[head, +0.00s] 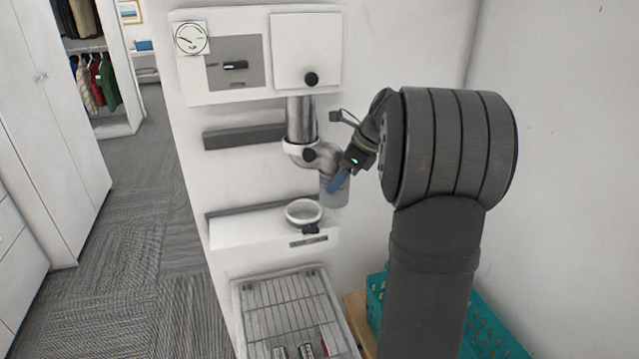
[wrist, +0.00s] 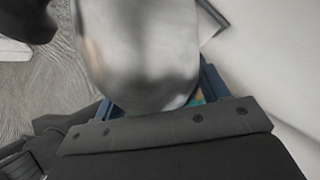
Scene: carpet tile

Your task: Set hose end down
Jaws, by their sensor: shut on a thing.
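The hose end (head: 335,192) is a short grey cylinder at the lower end of a white elbow (head: 318,158), which hangs from a ribbed metal pipe (head: 301,118) under the white wall unit. My gripper (head: 338,182) has blue fingers shut on the hose end, from the right. In the wrist view the smooth grey hose end (wrist: 140,50) fills the space between the fingers, and its far side is hidden. A round white ring-shaped holder (head: 303,212) sits on a white ledge (head: 265,240), below and slightly left of the hose end, apart from it.
A wire rack tray (head: 290,305) with small items lies below the ledge. A teal basket (head: 490,325) stands at lower right, partly behind my arm. A gauge (head: 191,38) is on the unit above. The carpet floor (head: 140,230) at left is clear.

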